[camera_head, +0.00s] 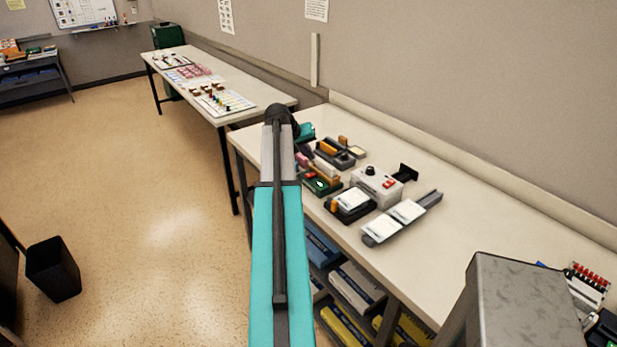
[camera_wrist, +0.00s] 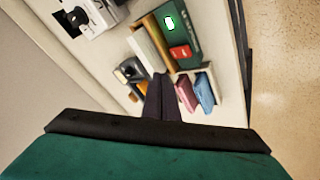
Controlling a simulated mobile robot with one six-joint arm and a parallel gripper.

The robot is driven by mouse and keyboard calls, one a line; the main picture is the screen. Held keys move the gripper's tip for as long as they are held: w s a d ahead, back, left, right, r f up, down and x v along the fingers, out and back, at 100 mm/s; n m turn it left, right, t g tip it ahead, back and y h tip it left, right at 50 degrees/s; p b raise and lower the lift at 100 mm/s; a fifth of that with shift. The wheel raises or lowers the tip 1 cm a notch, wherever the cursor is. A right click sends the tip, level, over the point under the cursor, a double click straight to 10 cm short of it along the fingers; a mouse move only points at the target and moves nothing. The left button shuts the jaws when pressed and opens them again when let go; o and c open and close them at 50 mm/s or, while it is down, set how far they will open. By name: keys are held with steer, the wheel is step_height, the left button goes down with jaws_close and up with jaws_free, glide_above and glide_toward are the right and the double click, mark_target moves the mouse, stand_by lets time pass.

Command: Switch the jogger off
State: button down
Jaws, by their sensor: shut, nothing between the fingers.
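A green box (camera_wrist: 170,35) with a lit green light and a red rocker switch (camera_wrist: 180,52) shows in the wrist view; I take it to be the jogger. A cream and brown block stands along its side. In the head view the green box (camera_head: 320,184) is on the bench, right of my arm, its light lit; which way the switch is set is unclear. My gripper (camera_wrist: 162,78) is shut and empty, its dark fingers just below the box in the wrist picture, with no clear contact. In the head view my arm hides the fingertips.
A pale box (camera_head: 378,186) with a black knob and red switch stands to the right on the bench. Pink and blue blocks (camera_wrist: 205,92) and a dark holder (camera_wrist: 130,72) flank the fingers. A grey rail with white cards (camera_head: 402,218) lies in front.

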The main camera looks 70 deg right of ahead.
mark_target(307, 175)
steer(key=shift+w+a+f+b, duration=0.15)
steer(key=shift+f+b, duration=0.35)
steer(key=shift+f, duration=0.65)
steer(key=shift+w+a+f+b, duration=0.15)
steer(key=shift+f+b, duration=0.3)
steer(key=shift+f, duration=0.7)
steer(key=shift+w+a+f+b, duration=0.15)
steer(key=shift+f+b, duration=0.3)
steer(key=shift+f, duration=0.35)
stand_by(1.2)
steer(key=shift+r, duration=0.2)
steer(key=shift+r+p, duration=0.4)
steer(key=shift+r, duration=0.2)
steer(key=shift+r, duration=0.15)
stand_by(0.3)
steer(key=shift+s+d+r+p, duration=0.15)
steer(key=shift+r+p, duration=0.25)
steer(key=shift+r, duration=0.4)
steer(key=shift+s+d+r+p, duration=0.15)
steer(key=shift+r+p, duration=0.2)
steer(key=shift+r, duration=0.4)
steer(key=shift+s+d+r+p, duration=0.15)
steer(key=shift+r+p, duration=0.25)
steer(key=shift+r, duration=0.4)
steer(key=shift+w, duration=0.15)
